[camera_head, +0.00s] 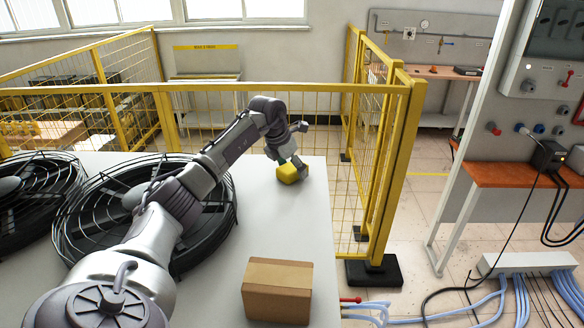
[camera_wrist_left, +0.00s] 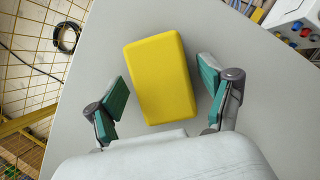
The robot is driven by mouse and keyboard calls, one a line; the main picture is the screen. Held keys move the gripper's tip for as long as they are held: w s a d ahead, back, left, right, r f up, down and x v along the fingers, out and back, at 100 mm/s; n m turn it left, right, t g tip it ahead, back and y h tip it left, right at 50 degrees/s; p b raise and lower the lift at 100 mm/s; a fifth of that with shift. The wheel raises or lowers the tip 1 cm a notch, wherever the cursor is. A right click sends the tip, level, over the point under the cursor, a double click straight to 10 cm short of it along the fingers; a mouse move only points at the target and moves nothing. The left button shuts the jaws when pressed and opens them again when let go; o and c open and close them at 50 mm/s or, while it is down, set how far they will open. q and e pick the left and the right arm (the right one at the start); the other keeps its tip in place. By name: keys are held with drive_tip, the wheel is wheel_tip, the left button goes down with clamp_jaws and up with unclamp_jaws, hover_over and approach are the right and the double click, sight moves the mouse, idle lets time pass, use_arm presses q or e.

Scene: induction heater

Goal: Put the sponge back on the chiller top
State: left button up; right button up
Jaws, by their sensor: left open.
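The yellow sponge (camera_head: 288,173) lies on the light grey chiller top (camera_head: 270,225), near its far right corner. My left gripper (camera_head: 298,163) is right at the sponge in the head view. In the left wrist view the sponge (camera_wrist_left: 160,78) lies flat, between and slightly ahead of the two green-padded fingers of my left gripper (camera_wrist_left: 163,98). The fingers are open, with a gap on each side of the sponge. My right gripper is in neither view.
A cardboard box (camera_head: 278,289) stands on the chiller top near the front right. Black fan guards (camera_head: 150,205) take up the left part. A yellow mesh fence (camera_head: 385,160) runs behind and to the right. An orange-topped bench (camera_head: 510,175) stands at right.

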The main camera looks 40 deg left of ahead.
use_arm(q)
drive_tip(key=shift+r, duration=0.1)
drive_tip(key=shift+r, duration=0.2)
drive_tip(key=b+v, duration=0.3)
drive_tip(key=v, duration=0.7)
drive_tip(key=shift+s+r, duration=0.1)
drive_tip(key=shift+r, duration=0.2)
drive_tip(key=shift+s+r, duration=0.25)
drive_tip(key=shift+r, duration=0.3)
